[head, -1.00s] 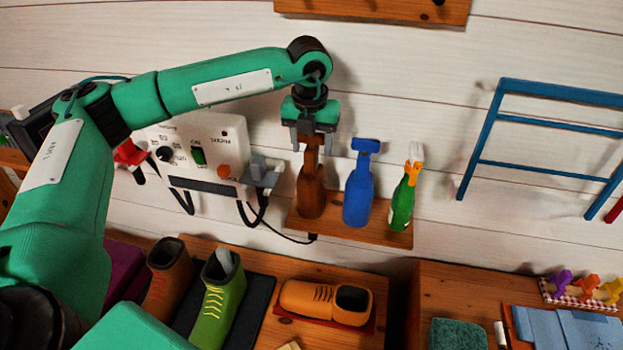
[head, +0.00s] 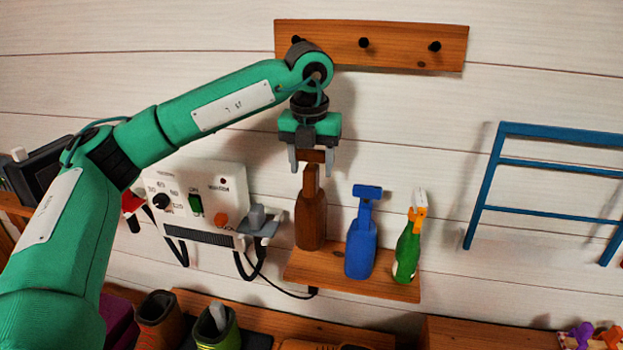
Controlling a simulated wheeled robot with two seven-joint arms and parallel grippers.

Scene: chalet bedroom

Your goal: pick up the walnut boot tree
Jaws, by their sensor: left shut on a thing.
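The walnut boot tree (head: 311,218) is dark brown, with a rounded body, a thin neck and a crossbar handle. It hangs upright over the left end of the small wall shelf (head: 400,291), and its base looks slightly above the wood. My left gripper (head: 311,160) comes down from above and is shut on its handle, one finger on each side. My right gripper is out of view.
A white control box (head: 205,203) with a grey bracket (head: 260,222) and black hoses is close to the left. A peg rail (head: 400,46) is above and a blue rack (head: 540,176) at right. Boots (head: 160,315) stand below. The wall between is bare.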

